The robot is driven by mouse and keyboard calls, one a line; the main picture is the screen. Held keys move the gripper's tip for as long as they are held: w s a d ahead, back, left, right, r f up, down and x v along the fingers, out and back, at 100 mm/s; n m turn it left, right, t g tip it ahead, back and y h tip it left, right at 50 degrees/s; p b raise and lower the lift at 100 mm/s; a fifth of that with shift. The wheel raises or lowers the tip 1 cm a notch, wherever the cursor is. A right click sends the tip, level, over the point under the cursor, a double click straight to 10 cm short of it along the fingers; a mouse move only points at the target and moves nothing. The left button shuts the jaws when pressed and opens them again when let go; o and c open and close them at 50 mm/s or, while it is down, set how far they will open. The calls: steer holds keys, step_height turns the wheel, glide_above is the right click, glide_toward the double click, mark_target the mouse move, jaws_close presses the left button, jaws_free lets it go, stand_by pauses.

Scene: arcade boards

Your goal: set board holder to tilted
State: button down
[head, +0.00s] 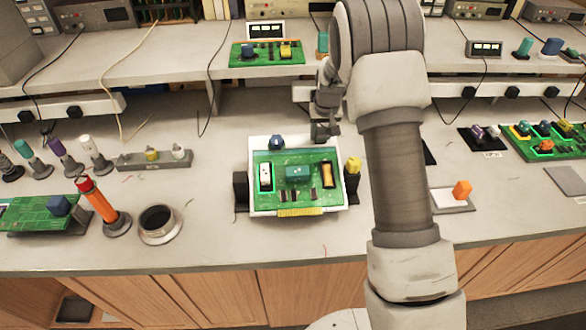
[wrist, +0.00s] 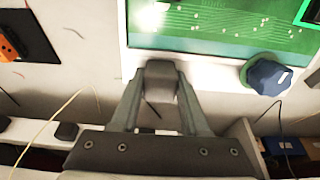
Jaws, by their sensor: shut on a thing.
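The board holder (head: 342,205) is a white plate carrying a green circuit board (head: 318,197), standing between dark side blocks near the middle of the bench. I cannot tell its exact angle. My gripper (head: 322,132) is at the holder's back right corner. In the wrist view my gripper (wrist: 160,90) is shut on a dark grey tab (wrist: 160,72) at the holder's back edge. The holder's white rim (wrist: 215,72) and green board (wrist: 215,25) lie just beyond the fingers. A blue knob (head: 276,142) is on the back rim; it also shows in the wrist view (wrist: 268,76).
A yellow knob (head: 353,165) stands at the holder's right side. A red-orange tool (head: 98,202) and a round cup (head: 158,222) are to the left. An orange block (head: 461,190) lies to the right. A raised shelf (head: 190,62) runs behind. The bench before the holder is clear.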

steer(key=shift+s+r+t, duration=0.85)
steer(key=shift+r+t, duration=0.3)
steer(key=shift+t, duration=0.15)
jaws_free()
steer(key=shift+f, duration=0.1)
steer(key=v, duration=0.8)
steer(key=b+v, duration=0.1)
steer(key=v, duration=1.7)
steer(key=s+f, duration=0.1)
steer(key=s, duration=2.3)
steer(key=shift+f, duration=0.3)
